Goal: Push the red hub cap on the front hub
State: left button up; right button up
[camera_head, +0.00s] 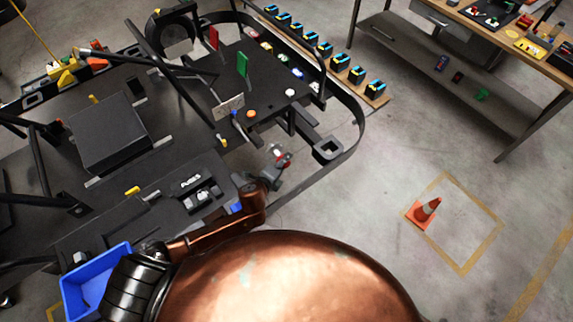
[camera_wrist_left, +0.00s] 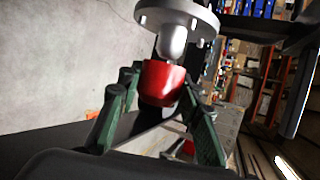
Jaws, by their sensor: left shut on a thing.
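The red hub cap (camera_wrist_left: 162,84) sits between the green-padded fingers of my left gripper (camera_wrist_left: 156,94), which is shut on it. The front hub (camera_wrist_left: 178,14) is a grey round flange with a rounded stub. The stub's end meets or overlaps the cap's rim in the left wrist view; I cannot tell how far the cap is seated. In the head view my left gripper (camera_head: 274,171) is small and dark beside the kart's front corner, with a bit of red cap (camera_head: 283,159) at its tip. My right gripper is not in view.
The kart frame (camera_head: 362,118) with its curved front bumper is close to my left arm. A blue bin (camera_head: 88,282) stands at lower left. A workbench (camera_head: 480,35) is at upper right. Open floor lies between.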

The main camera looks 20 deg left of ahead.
aim_at(277, 157)
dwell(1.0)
pick_arm(q)
jog(key=shift+r+p, duration=0.1)
jog(key=shift+p, duration=0.6)
dwell(0.7)
jog(key=shift+w+a, duration=0.6)
jog(key=shift+a, duration=0.2)
jog(key=shift+w+a, duration=0.6)
jog(key=shift+a, duration=0.15)
dwell(0.4)
jog(key=o, duration=1)
jog(key=v, duration=1.2)
